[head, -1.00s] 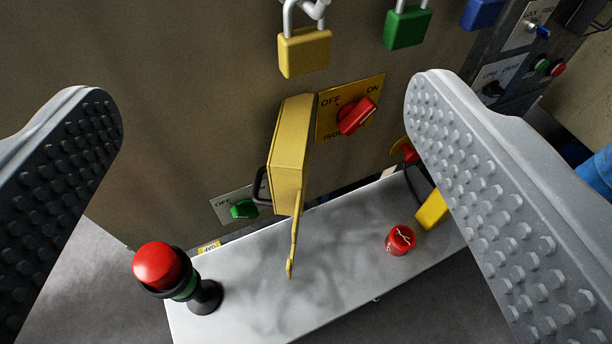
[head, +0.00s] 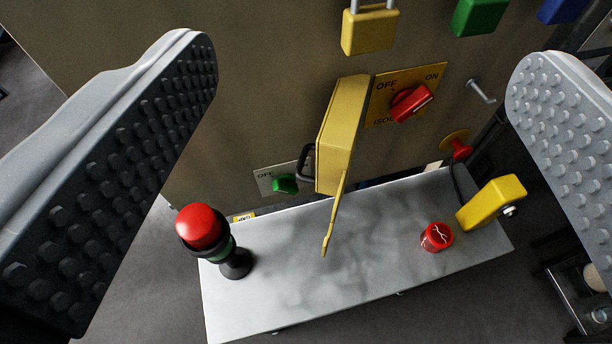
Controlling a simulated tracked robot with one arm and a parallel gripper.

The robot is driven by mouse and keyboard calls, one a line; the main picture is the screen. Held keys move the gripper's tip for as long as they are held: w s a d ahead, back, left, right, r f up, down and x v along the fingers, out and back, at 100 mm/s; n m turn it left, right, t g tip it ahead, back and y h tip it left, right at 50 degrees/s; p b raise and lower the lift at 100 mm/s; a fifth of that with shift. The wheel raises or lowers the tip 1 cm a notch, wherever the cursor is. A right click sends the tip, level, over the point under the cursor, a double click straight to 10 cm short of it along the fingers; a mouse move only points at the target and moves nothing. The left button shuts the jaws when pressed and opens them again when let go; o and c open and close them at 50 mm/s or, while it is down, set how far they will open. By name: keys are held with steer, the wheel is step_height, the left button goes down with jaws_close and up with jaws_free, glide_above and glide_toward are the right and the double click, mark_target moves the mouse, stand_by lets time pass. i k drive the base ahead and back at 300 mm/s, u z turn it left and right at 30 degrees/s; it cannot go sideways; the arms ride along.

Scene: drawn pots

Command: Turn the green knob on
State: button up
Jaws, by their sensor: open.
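The green knob (head: 285,185) sits on a small pale plate (head: 268,180) low on the cabinet face, with "OFF" legible at the plate's left. The plate's right part is hidden behind a dark handle and a yellow box, so I cannot read the rest. My gripper (head: 365,75) is open and empty. Its two studded fingers stand wide apart at the left and right of the view, nearer to me than the knob and not touching it.
A yellow box (head: 341,135) with a hanging lever stands right of the knob. Below is a grey shelf (head: 300,290) with a red-topped button post (head: 203,228), a red cap (head: 437,237) and a yellow block (head: 490,203). A red rotary switch (head: 411,103) and padlocks (head: 370,30) are above.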

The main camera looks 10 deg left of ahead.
mark_target(286, 184)
steer(key=z, duration=0.2)
steer(key=k, duration=1.05)
steer(key=u, duration=0.3)
